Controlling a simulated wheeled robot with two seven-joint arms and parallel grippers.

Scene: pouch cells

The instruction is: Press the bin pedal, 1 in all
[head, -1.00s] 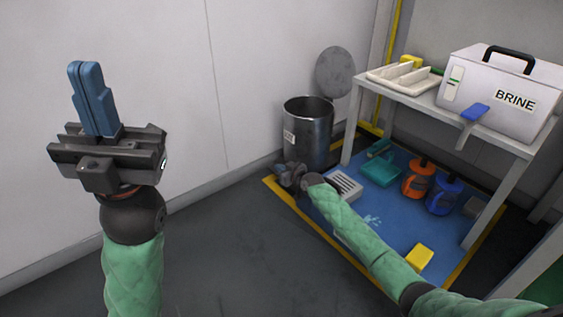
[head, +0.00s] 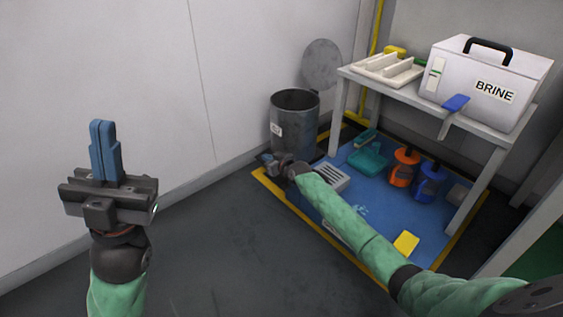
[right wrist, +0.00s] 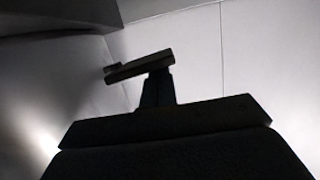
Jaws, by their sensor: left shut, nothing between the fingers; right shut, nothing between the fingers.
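The bin (head: 294,125) is a dark grey metal cylinder standing by the wall at the blue mat's far left corner. Its round lid (head: 322,64) is raised behind the open rim. My right gripper (head: 268,160) is shut, low at the left front foot of the bin. The pedal cannot be made out in the head view. In the right wrist view the shut fingers (right wrist: 157,90) are dark, with a dark flat bar at their tips; I cannot tell whether it is the pedal. My left gripper (head: 104,150) is shut, empty and raised at the left.
A grey table (head: 400,93) holds a white divided tray (head: 385,70) and a white BRINE box (head: 490,80). On the blue mat (head: 365,205) stand a teal dustpan (head: 367,158), orange (head: 404,167) and blue (head: 429,181) containers and a yellow block (head: 406,243). The dark floor at left is clear.

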